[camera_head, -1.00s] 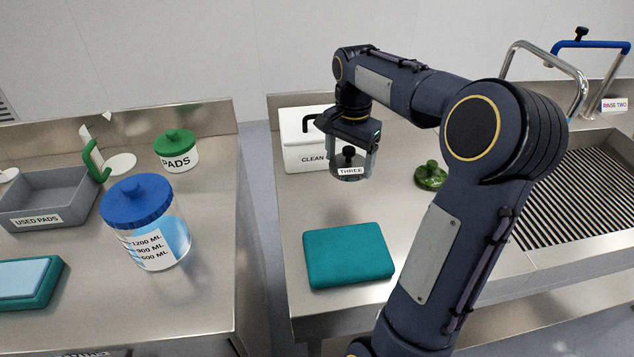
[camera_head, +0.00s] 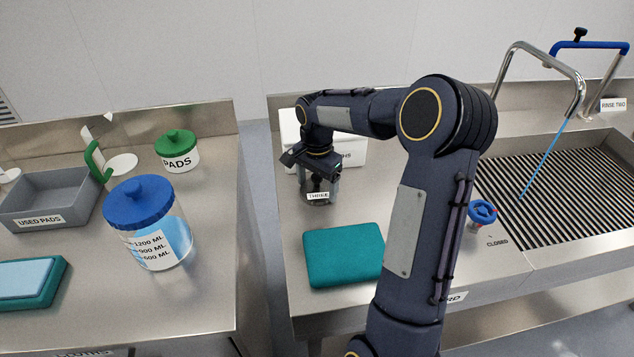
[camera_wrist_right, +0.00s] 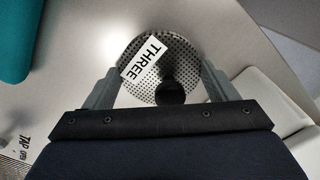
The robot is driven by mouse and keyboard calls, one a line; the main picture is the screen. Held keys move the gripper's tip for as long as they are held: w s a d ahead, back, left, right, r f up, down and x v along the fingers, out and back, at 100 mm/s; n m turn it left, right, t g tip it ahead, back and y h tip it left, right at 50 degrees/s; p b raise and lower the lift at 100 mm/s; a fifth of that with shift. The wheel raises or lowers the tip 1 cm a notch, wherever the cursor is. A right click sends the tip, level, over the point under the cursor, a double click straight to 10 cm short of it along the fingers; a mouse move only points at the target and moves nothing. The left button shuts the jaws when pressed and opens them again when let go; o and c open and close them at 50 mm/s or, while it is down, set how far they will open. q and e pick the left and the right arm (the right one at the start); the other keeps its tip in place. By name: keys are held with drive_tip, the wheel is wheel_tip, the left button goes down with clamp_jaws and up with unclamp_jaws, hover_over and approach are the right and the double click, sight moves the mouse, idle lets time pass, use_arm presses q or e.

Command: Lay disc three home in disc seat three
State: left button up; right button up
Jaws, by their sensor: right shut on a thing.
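Disc three (camera_wrist_right: 160,55) is a round perforated metal disc with a black knob and a white THREE label. My right gripper (camera_wrist_right: 170,88) is shut on it, with a finger on either side of the knob. In the head view, my right gripper (camera_head: 318,185) holds disc three (camera_head: 318,197) above the right counter, behind the teal pad and in front of the white box; the gap to the counter is hard to judge. I cannot make out disc seat three in either view. My left gripper is not in view.
The teal pad (camera_head: 343,255) lies on the right counter, with the white box (camera_head: 289,130) behind. Right of my arm are a blue valve handle (camera_head: 482,212) and a ribbed sink (camera_head: 560,190). The left counter holds a blue-lidded jar (camera_head: 150,225) and grey tray (camera_head: 50,195).

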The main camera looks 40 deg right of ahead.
drive_tip(key=o, duration=1.1)
drive_tip(key=shift+f, duration=0.1)
drive_tip(key=shift+c, duration=0.2)
drive_tip(key=shift+f, duration=0.1)
